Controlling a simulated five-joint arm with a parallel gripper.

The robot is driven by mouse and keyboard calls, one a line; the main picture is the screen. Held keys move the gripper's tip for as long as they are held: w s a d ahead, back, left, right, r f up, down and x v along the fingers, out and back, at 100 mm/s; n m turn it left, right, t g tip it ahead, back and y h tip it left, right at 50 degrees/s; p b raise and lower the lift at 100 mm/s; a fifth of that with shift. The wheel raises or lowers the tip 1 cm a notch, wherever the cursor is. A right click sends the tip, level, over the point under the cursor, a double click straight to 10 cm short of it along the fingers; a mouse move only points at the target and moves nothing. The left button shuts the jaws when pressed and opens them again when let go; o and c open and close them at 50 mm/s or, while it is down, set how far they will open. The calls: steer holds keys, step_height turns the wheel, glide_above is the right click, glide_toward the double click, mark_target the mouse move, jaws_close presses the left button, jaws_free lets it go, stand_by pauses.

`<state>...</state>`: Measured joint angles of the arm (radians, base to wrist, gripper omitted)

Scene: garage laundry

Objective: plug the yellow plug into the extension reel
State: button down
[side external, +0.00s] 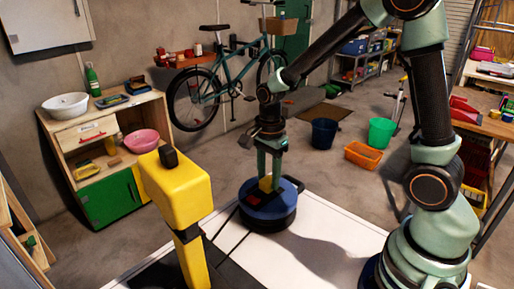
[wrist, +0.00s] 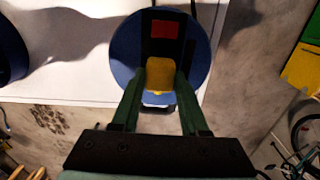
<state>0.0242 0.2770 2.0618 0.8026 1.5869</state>
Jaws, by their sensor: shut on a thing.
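The extension reel (side external: 268,212) is a round blue drum standing on the white work surface; it also shows in the wrist view (wrist: 124,50) with a black panel and a red patch on top. The yellow plug (side external: 265,184) is at the top of the reel and shows between my fingers in the wrist view (wrist: 160,74). My gripper (side external: 270,178) points down over the reel, shut on the yellow plug. The plug's underside and the socket are hidden, so I cannot tell whether it is seated.
A tall yellow post (side external: 178,192) with a black knob stands in front, left of the reel. The white work surface (side external: 330,245) is clear to the right of the reel. A wooden cabinet (side external: 62,150), a bicycle (side external: 225,80) and buckets (side external: 381,133) stand farther back.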

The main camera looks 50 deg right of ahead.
mark_target(268, 179)
steer(key=shift+f, duration=0.55)
steer(key=shift+c, duration=1.7)
jaws_free()
step_height(268, 179, up, 12)
